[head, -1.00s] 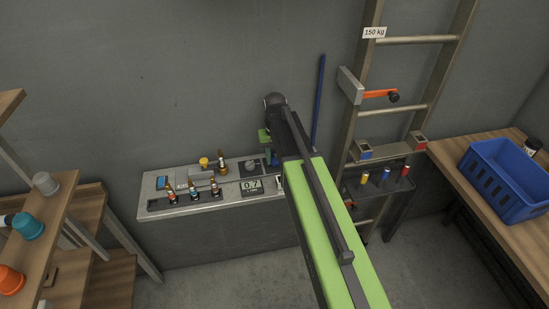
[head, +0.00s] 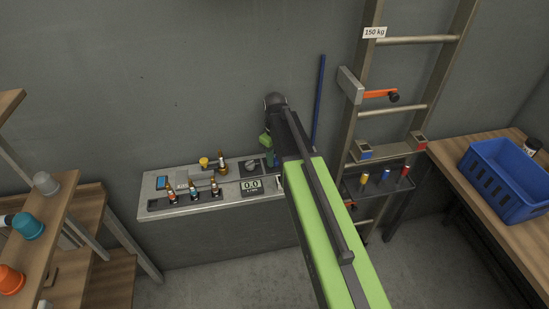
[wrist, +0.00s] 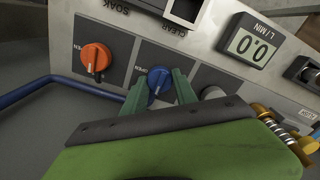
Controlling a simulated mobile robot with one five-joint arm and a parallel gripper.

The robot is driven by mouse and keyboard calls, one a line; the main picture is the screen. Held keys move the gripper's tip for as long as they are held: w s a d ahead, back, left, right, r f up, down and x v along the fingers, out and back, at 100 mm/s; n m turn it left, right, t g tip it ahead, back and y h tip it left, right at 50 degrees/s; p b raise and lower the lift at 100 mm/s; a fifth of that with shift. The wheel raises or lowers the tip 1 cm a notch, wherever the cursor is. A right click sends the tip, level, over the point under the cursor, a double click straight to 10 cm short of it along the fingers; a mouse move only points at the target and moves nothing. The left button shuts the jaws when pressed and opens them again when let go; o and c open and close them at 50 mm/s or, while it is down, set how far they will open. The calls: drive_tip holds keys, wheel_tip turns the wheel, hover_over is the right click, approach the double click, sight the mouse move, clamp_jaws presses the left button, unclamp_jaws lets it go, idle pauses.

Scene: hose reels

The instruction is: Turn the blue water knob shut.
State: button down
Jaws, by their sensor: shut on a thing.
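The blue water knob (wrist: 159,78) sits on a dark plate on the grey panel in the wrist view. Its pale mark points roughly downward in that view. My gripper (wrist: 160,86) has one green finger on each side of the knob and is shut on it. In the head view my gripper (head: 268,143) is at the back right of the panel, partly behind my arm, and the blue knob cannot be made out there. The L/MIN display (wrist: 254,48) reads 0.0, and it also shows in the head view (head: 252,186).
An orange knob (wrist: 96,58) is left of the blue one in the wrist view, with a blue hose (wrist: 68,80) nearby. Several brass fittings (head: 193,191) stand on the panel. A ladder (head: 408,110) and a blue crate (head: 507,180) are at right, shelves (head: 75,205) at left.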

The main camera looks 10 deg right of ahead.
sight(275, 158)
idle(0.4)
drive_tip(key=c, duration=1)
unclamp_jaws()
drive_tip(key=shift+o, duration=0.2)
wheel_tip(275, 158, up, 18)
drive_tip(key=p, duration=1.7)
drive_tip(key=shift+f, duration=0.25)
